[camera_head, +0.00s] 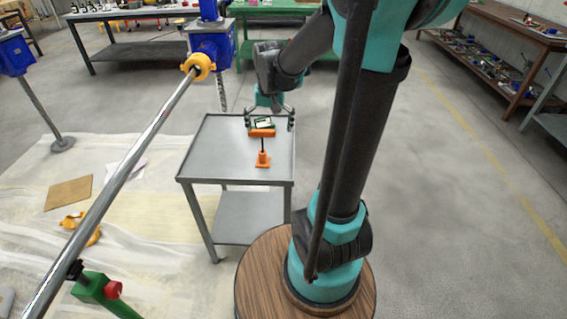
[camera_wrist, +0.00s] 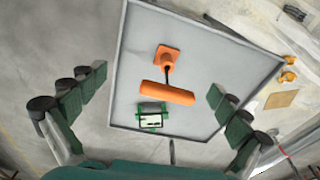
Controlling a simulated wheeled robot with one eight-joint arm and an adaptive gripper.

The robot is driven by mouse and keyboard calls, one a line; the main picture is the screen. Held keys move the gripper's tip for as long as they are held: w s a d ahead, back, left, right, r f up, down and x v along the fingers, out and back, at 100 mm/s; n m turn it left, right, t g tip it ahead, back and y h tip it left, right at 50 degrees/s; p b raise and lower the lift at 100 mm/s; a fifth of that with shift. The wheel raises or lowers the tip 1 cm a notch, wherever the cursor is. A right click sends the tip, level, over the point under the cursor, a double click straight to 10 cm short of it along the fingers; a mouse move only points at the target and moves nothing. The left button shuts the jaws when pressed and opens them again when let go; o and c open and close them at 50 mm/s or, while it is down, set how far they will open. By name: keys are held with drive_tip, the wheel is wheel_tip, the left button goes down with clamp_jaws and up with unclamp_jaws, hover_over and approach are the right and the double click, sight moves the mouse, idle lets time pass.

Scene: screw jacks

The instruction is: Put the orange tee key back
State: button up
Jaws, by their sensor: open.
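The orange tee key (camera_wrist: 168,93) has a thick orange crossbar on a thin dark shaft. The shaft runs down to an orange foot piece (camera_wrist: 167,58) on a grey metal cart (camera_wrist: 207,68). In the head view the crossbar (camera_head: 262,133) shows above the foot piece (camera_head: 262,160). My gripper (camera_head: 269,122) is open and empty, its fingers spread wide on either side of the key in the wrist view (camera_wrist: 157,85), apart from it.
A small green and white device (camera_wrist: 151,117) shows beside the crossbar. A long shiny rod (camera_head: 120,175) with a yellow collar crosses the left of the head view. Yellow parts (camera_head: 80,228) and a brown board (camera_head: 69,193) lie on a floor sheet. The floor at right is clear.

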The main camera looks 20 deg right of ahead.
drive_tip(key=s+d+f+n+t, duration=0.1)
drive_tip(key=s+f, duration=0.3)
drive_tip(key=s, duration=0.3)
drive_tip(key=s+d+f+n+t, duration=0.1)
drive_tip(key=s+f, duration=0.3)
drive_tip(key=s, duration=0.4)
drive_tip(key=shift+s+d+f+t, duration=0.15)
drive_tip(key=shift+t, duration=0.25)
